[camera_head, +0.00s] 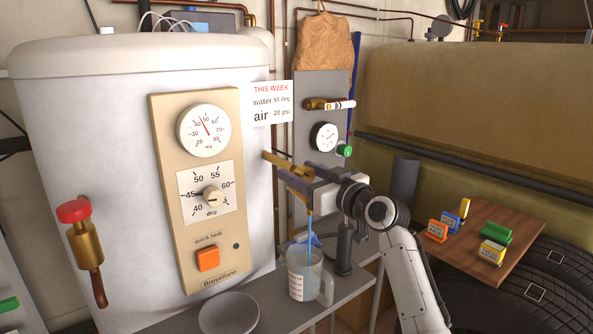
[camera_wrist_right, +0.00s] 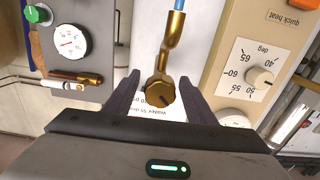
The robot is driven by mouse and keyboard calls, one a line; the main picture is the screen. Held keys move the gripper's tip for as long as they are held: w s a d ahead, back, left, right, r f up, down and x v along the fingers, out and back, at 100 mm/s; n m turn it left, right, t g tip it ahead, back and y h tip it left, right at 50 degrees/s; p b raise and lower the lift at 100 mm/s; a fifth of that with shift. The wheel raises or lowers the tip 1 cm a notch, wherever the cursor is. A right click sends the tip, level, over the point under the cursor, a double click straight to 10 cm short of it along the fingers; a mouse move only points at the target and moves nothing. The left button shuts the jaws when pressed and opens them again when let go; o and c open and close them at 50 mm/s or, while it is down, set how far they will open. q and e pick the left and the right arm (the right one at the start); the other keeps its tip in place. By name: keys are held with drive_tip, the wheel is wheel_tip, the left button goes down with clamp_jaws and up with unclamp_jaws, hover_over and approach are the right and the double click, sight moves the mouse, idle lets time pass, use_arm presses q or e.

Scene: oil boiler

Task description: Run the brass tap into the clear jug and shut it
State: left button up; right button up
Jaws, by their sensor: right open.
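The brass tap (camera_head: 273,157) sticks out from the right side of the white boiler. A thin blue stream (camera_head: 310,234) runs from below it into the clear jug (camera_head: 301,278), which stands upright on the grey shelf. How full the jug is I cannot tell clearly. My right gripper (camera_head: 298,178) is open at the tap and partly hides it in the head view. In the right wrist view the tap's round brass end (camera_wrist_right: 160,92) lies between the two open fingers of the gripper (camera_wrist_right: 158,82), with a gap on each side. My left gripper is not in view.
A grey bowl (camera_head: 229,313) stands left of the jug on the shelf (camera_head: 340,297). The boiler's beige panel (camera_head: 170,180) has a gauge, dial and orange button. A red-topped brass valve (camera_head: 82,245) is at left. A wooden board (camera_head: 478,240) with coloured blocks is at right.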

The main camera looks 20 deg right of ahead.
drive_tip(key=shift+x, duration=1)
drive_tip(key=c, duration=1)
drive_tip(key=shift+c, duration=0.2)
